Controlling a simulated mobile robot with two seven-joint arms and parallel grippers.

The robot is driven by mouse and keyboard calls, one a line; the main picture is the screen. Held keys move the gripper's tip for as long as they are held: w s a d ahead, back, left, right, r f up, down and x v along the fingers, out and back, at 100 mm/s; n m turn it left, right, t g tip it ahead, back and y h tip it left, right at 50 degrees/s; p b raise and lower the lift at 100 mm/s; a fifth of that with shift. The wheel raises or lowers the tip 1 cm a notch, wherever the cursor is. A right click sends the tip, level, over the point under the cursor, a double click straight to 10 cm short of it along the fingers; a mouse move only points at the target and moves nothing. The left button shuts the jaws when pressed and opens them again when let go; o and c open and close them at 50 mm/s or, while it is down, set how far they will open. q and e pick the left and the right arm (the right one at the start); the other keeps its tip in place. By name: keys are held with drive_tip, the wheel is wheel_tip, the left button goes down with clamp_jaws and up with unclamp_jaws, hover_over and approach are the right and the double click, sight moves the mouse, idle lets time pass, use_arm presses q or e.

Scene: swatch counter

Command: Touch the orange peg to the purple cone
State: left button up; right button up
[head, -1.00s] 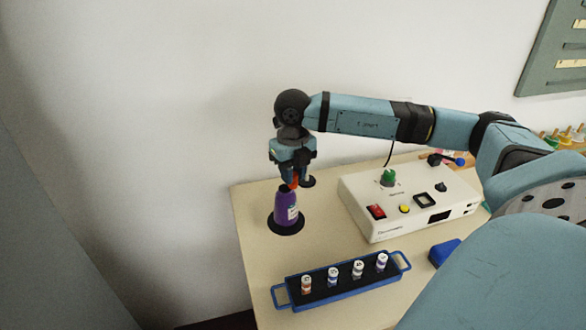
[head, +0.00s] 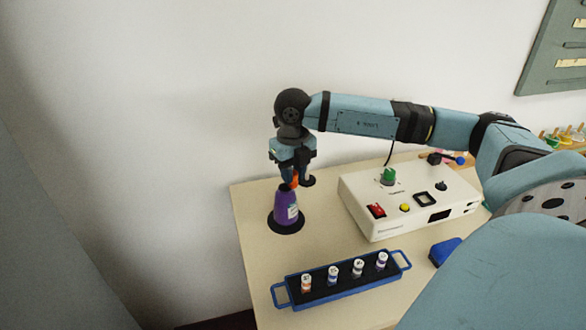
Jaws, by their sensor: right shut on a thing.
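The purple cone (head: 286,209) stands upright on a round black base near the left edge of the counter. My right gripper (head: 291,178) points down just above the cone's top. It is shut on the orange peg (head: 294,183), of which only a small part shows below the fingers. The peg's lower end is at or very near the cone's top; I cannot tell if they touch. My left gripper is not in view.
A blue-handled rack (head: 330,291) with several small labelled vials stands at the front of the counter. A white control box (head: 375,226) with a green knob (head: 388,176) stands to the right. A blue block (head: 445,251) lies nearby. A wall rises behind.

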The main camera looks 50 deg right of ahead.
drive_tip(key=shift+s+f, duration=0.1)
drive_tip(key=shift+f, duration=0.05)
drive_tip(key=shift+r+p, duration=0.6)
drive_tip(key=shift+r, duration=0.35)
drive_tip(key=shift+r+p, duration=0.5)
drive_tip(key=shift+r, duration=0.3)
drive_tip(key=shift+r+p, duration=0.4)
drive_tip(key=shift+r, duration=0.35)
